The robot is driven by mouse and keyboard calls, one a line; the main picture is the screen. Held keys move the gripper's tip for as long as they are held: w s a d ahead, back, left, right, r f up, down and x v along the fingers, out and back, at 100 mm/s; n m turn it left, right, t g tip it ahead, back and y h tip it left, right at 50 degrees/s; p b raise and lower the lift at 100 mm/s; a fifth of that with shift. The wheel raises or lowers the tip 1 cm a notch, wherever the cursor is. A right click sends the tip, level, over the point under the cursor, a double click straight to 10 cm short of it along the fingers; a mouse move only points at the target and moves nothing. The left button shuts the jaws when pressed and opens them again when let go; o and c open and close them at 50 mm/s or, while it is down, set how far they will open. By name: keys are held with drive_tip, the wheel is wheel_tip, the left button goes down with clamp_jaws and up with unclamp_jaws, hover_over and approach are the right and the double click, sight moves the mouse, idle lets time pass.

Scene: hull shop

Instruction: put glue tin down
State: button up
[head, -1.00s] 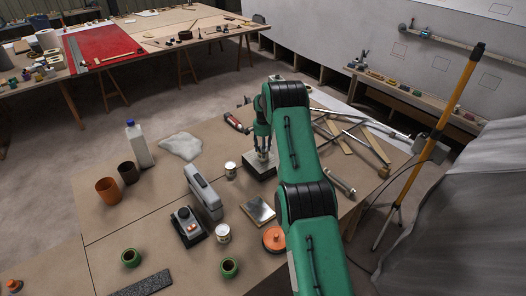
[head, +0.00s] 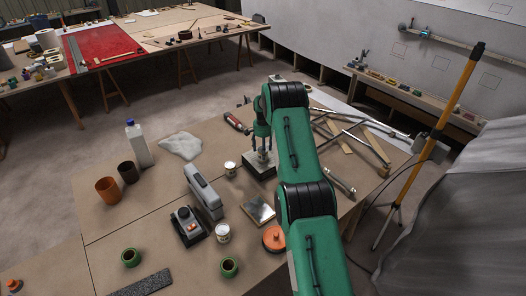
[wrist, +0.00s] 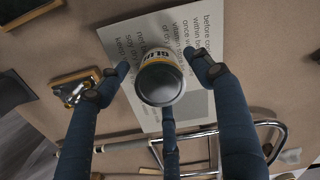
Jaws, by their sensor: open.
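The glue tin (wrist: 160,80) has a grey lid and a yellow and white label lettered GLUE. In the wrist view it stands between my spread fingers, over a grey printed surface (wrist: 203,27). In the head view this surface is the top of a low grey block (head: 251,170), and the tin is mostly hidden by my fingers. My gripper (head: 263,147) is over the block, pointing down. Its fingers (wrist: 163,74) are open around the tin, with gaps at the left and right. Whether the lower finger touches the tin cannot be told.
A small tin (head: 230,168), a metal plate (head: 258,210) and a grey upright case (head: 204,191) stand left of and in front of the block. A tubular metal frame (head: 352,137) lies to its right. The table's left middle is mostly bare.

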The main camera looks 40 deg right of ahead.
drive_tip(key=shift+r, duration=0.15)
wheel_tip(320, 180, up, 12)
idle(0.7)
idle(0.5)
